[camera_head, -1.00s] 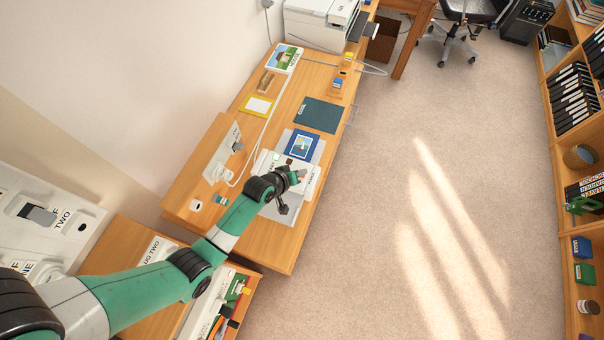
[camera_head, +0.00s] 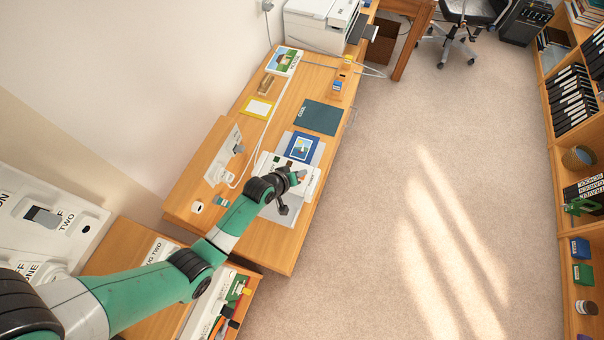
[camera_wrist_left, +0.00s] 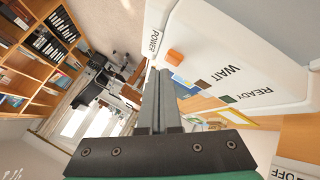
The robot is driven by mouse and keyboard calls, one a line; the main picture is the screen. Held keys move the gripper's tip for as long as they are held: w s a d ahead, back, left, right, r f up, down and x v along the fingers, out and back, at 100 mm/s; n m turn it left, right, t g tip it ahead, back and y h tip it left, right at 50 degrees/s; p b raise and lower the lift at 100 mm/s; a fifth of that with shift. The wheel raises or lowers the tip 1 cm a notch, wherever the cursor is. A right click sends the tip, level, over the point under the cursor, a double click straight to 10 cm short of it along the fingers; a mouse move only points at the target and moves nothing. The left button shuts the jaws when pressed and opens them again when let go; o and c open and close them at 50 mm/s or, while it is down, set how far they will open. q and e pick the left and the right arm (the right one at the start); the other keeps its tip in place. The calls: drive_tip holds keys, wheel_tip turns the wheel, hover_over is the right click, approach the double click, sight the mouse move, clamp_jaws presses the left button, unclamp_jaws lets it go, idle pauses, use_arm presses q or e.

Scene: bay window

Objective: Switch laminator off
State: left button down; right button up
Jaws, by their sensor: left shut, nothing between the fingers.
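The white laminator (camera_head: 266,160) stands on the wooden desk in the head view, partly hidden behind my left arm and gripper. In the left wrist view its white top (camera_wrist_left: 225,40) carries the labels POWER, WAIT and READY. A small orange switch (camera_wrist_left: 175,57) sits beside the word POWER; whether it is on or off I cannot tell. My left gripper (camera_head: 298,178) is over the laminator's right end. In the left wrist view the gripper (camera_wrist_left: 160,78) is shut and empty, with its tips close to the orange switch; I cannot tell if they touch. My right gripper is not in view.
A blue picture card (camera_head: 302,147) lies beyond the laminator, and a dark green folder (camera_head: 319,116) farther back. A white socket panel (camera_head: 224,158) with a plug and cable is to the left. A printer (camera_head: 318,24) stands at the back. The carpet at right is clear.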

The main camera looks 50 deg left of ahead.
use_arm(q)
wheel_tip(320, 180, up, 6)
drive_tip(key=p, duration=0.5)
drive_tip(key=shift+p, duration=0.4)
drive_tip(key=shift+d, duration=0.1)
